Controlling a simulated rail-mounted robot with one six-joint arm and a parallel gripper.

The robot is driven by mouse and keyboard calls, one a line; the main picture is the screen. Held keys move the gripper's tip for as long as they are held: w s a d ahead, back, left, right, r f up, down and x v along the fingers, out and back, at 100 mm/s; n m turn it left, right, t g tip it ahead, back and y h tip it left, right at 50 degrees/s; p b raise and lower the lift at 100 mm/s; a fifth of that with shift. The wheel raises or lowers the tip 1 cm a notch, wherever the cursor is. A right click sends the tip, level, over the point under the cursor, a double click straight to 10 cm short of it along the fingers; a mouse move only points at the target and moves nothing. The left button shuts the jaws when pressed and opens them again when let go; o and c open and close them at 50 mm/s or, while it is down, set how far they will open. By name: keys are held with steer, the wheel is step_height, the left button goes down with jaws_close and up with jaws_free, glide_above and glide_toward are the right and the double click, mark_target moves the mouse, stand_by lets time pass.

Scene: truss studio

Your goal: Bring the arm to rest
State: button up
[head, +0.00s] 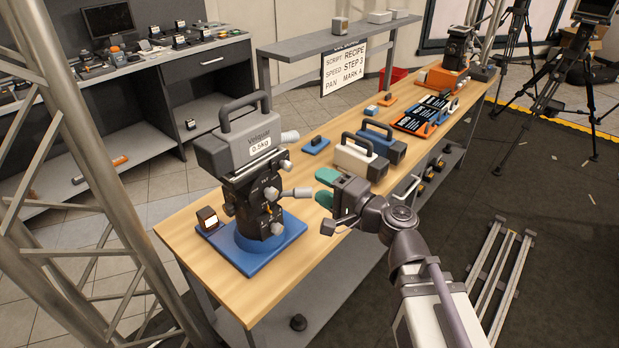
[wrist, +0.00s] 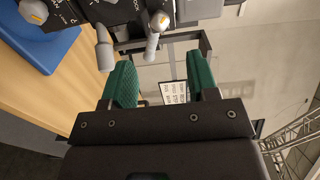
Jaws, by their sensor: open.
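My gripper (head: 324,188) has green fingertips and is at the right of the near device, above the front part of the wooden bench. In the wrist view my gripper (wrist: 160,85) is open, with nothing between its fingers. The near device (head: 262,195) is a black pan head with grey knobs on a blue base, and it carries a grey weight (head: 240,140) labelled 0.5kg. In the wrist view, two grey handles of the device (wrist: 104,48) show just beyond the fingers. I cannot tell whether they touch.
The wooden bench (head: 205,275) holds a white weight (head: 355,158), a blue weight (head: 385,140) and a dark tool board (head: 420,115). A sign (head: 345,68) hangs from the grey shelf (head: 330,40). A truss (head: 75,150) stands at left. Tripods stand at right.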

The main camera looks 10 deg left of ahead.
steer(key=shift+s, duration=0.1)
stand_by(0.3)
steer(key=s+d+f+n+g+h+p, duration=0.1)
steer(key=s+d+f+n+g+h, duration=0.25)
steer(key=f, duration=0.25)
steer(key=s+d+f+n+g+h+p, duration=0.1)
steer(key=s+d+f+n+g+h, duration=0.1)
steer(key=d+f+n+g+h, duration=0.25)
steer(key=s+d+f+m+h+p, duration=0.1)
steer(key=d+h, duration=0.6)
steer(key=d, duration=1.1)
step_height(320, 180, down, 2)
steer(key=shift+d+m+h+p, duration=0.25)
steer(key=shift+m+h+p, duration=0.15)
steer(key=shift+m, duration=0.4)
